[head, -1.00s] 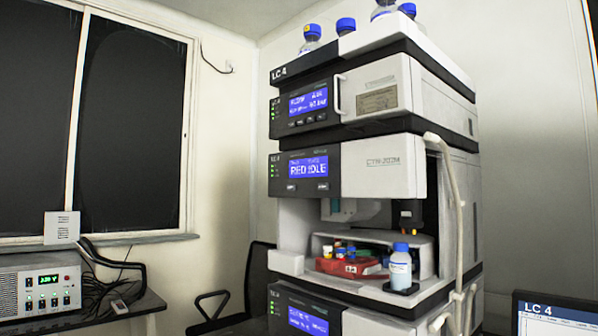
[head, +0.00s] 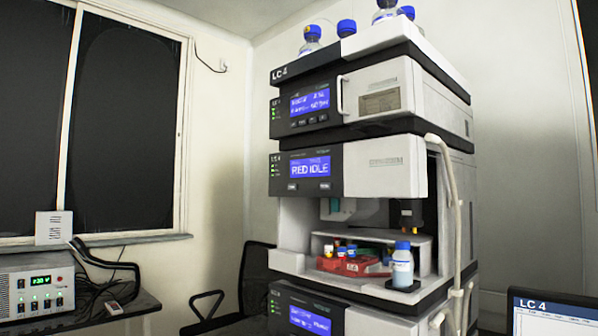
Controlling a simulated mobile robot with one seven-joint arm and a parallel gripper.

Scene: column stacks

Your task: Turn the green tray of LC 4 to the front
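The LC 4 stack (head: 365,175) stands right of the middle in the head view, with "LC 4" on its top edge. Its sampler display (head: 310,168) reads "RED IDLE". In the open sampler bay below, a red tray (head: 328,264) faces the front, holding several small vials with yellow, blue and red caps. Some green (head: 368,251) shows behind the red tray; I cannot tell how much of it is a tray. My gripper is not in view.
A blue-capped bottle (head: 402,266) stands at the bay's front right. A pale tube (head: 453,215) runs down the stack's right side. Several bottles stand on top (head: 346,27). A chair (head: 257,268) is left of the stack, a monitor (head: 550,312) lower right, an instrument (head: 38,285) lower left.

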